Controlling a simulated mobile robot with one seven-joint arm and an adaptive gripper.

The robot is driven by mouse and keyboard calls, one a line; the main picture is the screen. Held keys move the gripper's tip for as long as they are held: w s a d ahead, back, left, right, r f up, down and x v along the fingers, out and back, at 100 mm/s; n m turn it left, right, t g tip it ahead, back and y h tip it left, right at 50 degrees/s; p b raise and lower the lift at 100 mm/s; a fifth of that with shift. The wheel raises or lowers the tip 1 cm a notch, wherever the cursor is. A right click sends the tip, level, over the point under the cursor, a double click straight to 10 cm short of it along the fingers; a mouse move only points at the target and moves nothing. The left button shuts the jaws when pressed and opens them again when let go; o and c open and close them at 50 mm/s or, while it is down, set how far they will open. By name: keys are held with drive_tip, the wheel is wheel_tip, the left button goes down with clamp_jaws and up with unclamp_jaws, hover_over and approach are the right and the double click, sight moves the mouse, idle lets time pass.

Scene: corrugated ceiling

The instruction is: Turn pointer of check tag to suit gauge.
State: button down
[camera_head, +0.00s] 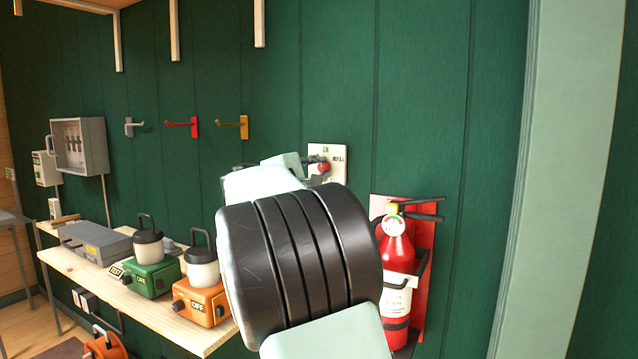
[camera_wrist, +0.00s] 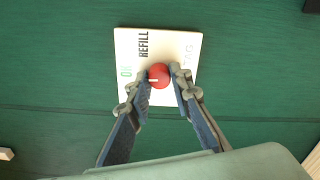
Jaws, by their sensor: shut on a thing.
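The check tag (camera_head: 341,151) is a white plate on the green wall, with a green OK and a black REFILL. It also shows in the wrist view (camera_wrist: 185,35), turned sideways. Its pointer is a round red knob (camera_wrist: 160,76), also partly visible in the head view (camera_head: 324,167). A white mark on the knob points left in the wrist view, towards the OK side. My gripper (camera_wrist: 160,74) is shut on the knob, one finger each side. The fire extinguisher (camera_head: 397,250) hangs lower right, with a round gauge (camera_head: 394,226); its needle is too small to read.
A wooden bench (camera_head: 190,333) at left holds a green lantern-like unit (camera_head: 150,278), an orange one (camera_head: 203,300) and a grey case (camera_head: 97,243). Hooks (camera_head: 182,124) and a grey panel box (camera_head: 82,145) are on the wall. The wall around the tag is clear.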

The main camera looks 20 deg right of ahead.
drive_tip(key=shift+m+b, duration=0.3)
idle(0.4)
drive_tip(key=c, duration=1.7)
unclamp_jaws()
drive_tip(key=shift+c, duration=0.2)
drive_tip(key=v, duration=1.2)
